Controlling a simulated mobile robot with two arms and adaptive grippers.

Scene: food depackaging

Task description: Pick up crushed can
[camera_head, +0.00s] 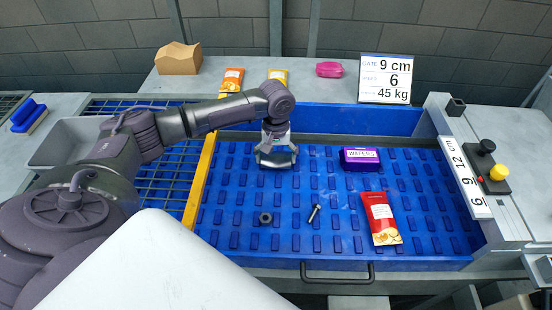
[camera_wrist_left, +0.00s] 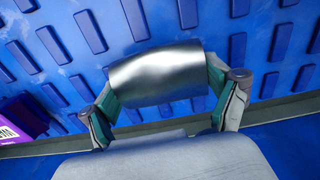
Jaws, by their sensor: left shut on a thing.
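The crushed can (camera_wrist_left: 157,78) is a silver, slightly dented metal cylinder in the left wrist view. My left gripper (camera_wrist_left: 165,92) is shut on it, with a green-padded finger at each end of the can. In the head view the can (camera_head: 275,159) shows under my left gripper (camera_head: 276,150), near the back of the blue studded tray (camera_head: 335,265). I cannot tell whether the can touches the tray floor. My right gripper is not in view.
A purple wafers box (camera_head: 360,159), a red packet (camera_head: 381,218), a bolt (camera_head: 314,213) and a nut (camera_head: 265,218) lie in the tray. A yellow bar (camera_head: 200,183) edges its left side. A sign (camera_head: 386,79) stands behind. The tray's middle has free room.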

